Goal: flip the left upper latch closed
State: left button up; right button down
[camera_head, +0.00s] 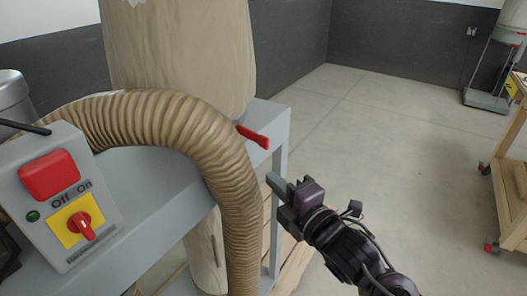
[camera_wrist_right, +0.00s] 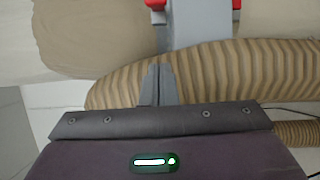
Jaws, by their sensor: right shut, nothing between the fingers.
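A red latch (camera_head: 253,137) sticks out from the grey-blue frame beside the large beige bag (camera_head: 185,50), just right of the ribbed hose. In the right wrist view, two red parts show at the top edge: a left red part (camera_wrist_right: 155,4) and a right red part (camera_wrist_right: 237,4), both cut off, on either side of a grey piece. I cannot tell which one is the named latch. My right gripper (camera_head: 275,185) is shut and empty, below and slightly right of the red latch, apart from it. Its closed fingers (camera_wrist_right: 157,85) show against the hose. My left gripper is not in view.
A ribbed tan hose (camera_head: 190,125) arches across and runs down close to the left of my right gripper. A grey control box (camera_head: 60,200) with a red switch stands at the left. A wooden cart (camera_head: 510,190) stands far right; the floor between is clear.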

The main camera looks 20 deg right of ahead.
jog(key=shift+w+b, duration=1.15)
jog(key=shift+b, duration=3.05)
jog(key=p, duration=0.6)
send_near(252, 136)
jog(key=x, duration=0.4)
jog(key=shift+s+a+f, duration=0.15)
jog(key=shift+a+f, duration=0.15)
jog(key=shift+f, duration=0.05)
